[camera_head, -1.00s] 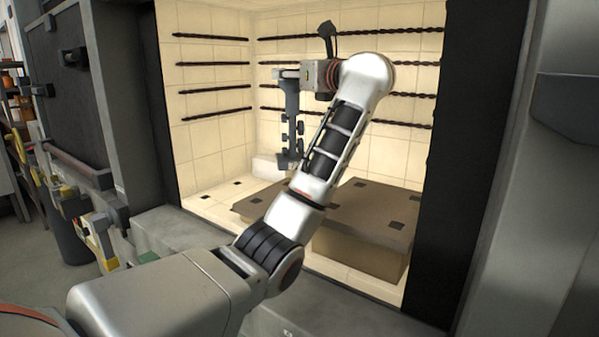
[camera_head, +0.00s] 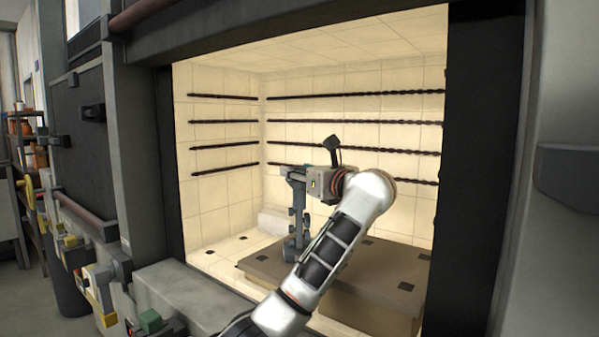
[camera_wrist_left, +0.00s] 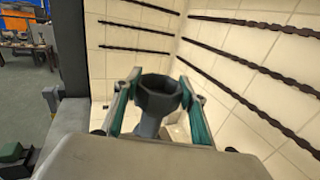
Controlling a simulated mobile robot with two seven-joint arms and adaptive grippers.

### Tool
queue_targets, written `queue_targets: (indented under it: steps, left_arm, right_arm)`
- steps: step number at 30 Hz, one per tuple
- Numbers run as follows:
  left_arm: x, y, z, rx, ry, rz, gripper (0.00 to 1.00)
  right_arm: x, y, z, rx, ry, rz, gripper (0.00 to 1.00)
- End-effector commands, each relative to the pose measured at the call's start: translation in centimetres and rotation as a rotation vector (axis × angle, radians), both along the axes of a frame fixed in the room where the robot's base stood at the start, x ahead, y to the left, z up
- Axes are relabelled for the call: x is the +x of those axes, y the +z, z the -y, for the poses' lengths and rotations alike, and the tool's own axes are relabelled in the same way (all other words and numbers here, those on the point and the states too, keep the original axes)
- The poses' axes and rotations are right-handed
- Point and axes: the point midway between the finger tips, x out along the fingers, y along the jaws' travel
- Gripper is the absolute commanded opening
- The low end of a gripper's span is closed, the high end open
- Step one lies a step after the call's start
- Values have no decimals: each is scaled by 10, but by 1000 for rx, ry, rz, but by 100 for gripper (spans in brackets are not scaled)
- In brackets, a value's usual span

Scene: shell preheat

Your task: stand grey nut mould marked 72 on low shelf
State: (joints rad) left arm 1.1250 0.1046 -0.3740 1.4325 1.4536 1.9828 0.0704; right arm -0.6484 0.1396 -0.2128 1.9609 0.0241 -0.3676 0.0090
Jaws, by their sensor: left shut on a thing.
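The grey nut mould (camera_head: 298,221) hangs upright inside the furnace, a slim stem with small lumps along its sides. My left gripper (camera_head: 296,174) is shut on its top end. In the left wrist view, the mould's faceted grey cup (camera_wrist_left: 159,97) sits between the two green-padded fingers (camera_wrist_left: 158,108). No mark 72 can be read. The low shelf (camera_head: 385,268) is a flat brown slab with dark square spots. The mould's lower end overlaps the shelf's left part in the head view; whether it touches cannot be told. My left arm hides part of the shelf. My right gripper is out of view.
Dark rods (camera_head: 350,95) run along the pale tiled walls. A whitish block (camera_head: 272,222) lies at the back left corner. The furnace's dark right jamb (camera_head: 470,200) stands right of my arm. The shelf's right part is bare.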

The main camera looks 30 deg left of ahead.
Motion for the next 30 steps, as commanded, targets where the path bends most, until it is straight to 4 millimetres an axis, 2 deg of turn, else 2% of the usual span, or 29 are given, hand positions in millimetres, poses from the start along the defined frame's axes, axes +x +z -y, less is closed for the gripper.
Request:
queue_targets:
  steps: [3, 4, 6, 17, 30]
  left_arm:
    - [0, -2, 0, 3, 0, 1, 0]
    - [0, -3, 0, 0, 0, -1, 46]
    - [0, -2, 0, 0, 0, -1, 58]
    - [0, 2, 0, 1, 1, 0, 58]
    - [-27, -1, 56, -2, -4, -1, 58]
  right_arm:
    - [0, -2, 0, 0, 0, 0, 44]
    - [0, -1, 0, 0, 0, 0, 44]
    - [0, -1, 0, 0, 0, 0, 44]
    - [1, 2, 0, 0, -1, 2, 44]
    - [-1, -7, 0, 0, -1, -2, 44]
